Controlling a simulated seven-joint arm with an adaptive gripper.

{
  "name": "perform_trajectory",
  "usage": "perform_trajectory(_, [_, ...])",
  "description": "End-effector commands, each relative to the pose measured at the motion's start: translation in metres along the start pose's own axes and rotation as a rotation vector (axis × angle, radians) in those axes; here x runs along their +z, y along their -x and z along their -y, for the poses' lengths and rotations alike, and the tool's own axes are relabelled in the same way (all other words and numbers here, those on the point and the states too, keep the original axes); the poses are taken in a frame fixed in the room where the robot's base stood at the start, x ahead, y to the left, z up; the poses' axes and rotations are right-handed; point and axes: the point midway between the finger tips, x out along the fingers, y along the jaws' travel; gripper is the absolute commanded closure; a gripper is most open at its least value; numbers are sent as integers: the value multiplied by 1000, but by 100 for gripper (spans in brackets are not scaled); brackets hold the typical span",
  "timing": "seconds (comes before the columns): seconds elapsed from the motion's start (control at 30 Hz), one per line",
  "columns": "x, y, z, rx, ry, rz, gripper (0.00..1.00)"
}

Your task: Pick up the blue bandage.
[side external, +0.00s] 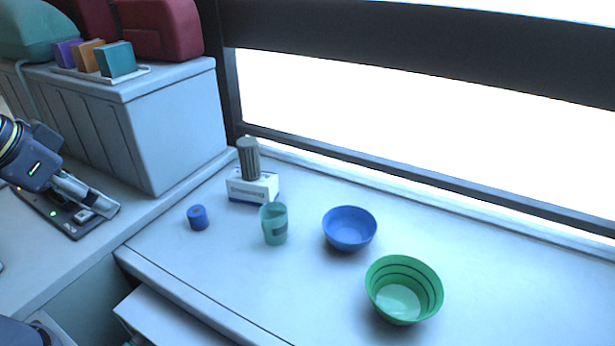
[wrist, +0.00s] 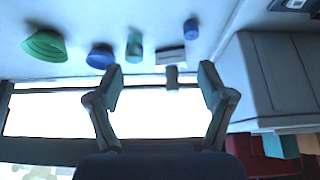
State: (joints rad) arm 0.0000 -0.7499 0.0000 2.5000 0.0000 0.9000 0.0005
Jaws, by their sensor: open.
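The blue bandage (side external: 198,217) is a small upright roll on the pale counter, near its front left part. It also shows in the wrist view (wrist: 191,28), near the top and right of centre. Nothing covers it. My gripper (wrist: 162,78) is open, with its two fingers wide apart and nothing between them in its grasp. It is well away from the bandage. In the side external view, part of my arm shows at the left edge, left of the bandage.
A white box (side external: 252,188) with a grey ribbed cylinder (side external: 248,158) stands behind the bandage. A teal cup (side external: 274,224), blue bowl (side external: 349,229) and green bowl (side external: 404,290) are to its right. A tall pale cabinet (side external: 180,130) rises at the left. The counter around the bandage is clear.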

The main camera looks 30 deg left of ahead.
Motion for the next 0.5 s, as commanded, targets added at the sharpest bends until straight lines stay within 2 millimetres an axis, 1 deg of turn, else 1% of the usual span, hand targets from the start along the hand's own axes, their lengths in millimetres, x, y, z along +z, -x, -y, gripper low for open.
perform_trajectory(0.1, [-3, 2, 0, -2, -48, -9, 20])
perform_trajectory(0.17, [-22, 12, -1, -9, -111, -48, 20])
perform_trajectory(0.2, [-36, 15, -1, -19, -152, -50, 20])
perform_trajectory(0.27, [-56, 13, 1, -35, -198, -38, 20])
perform_trajectory(0.3, [-71, 10, 3, -45, -226, -23, 20])
perform_trajectory(0.37, [-92, 1, 7, -56, -261, 6, 20])
perform_trajectory(0.4, [-107, -8, 11, -61, -283, 28, 20])
perform_trajectory(0.47, [-126, -24, 18, -63, -306, 65, 20])
perform_trajectory(0.5, [-139, -38, 24, -60, -318, 92, 20])
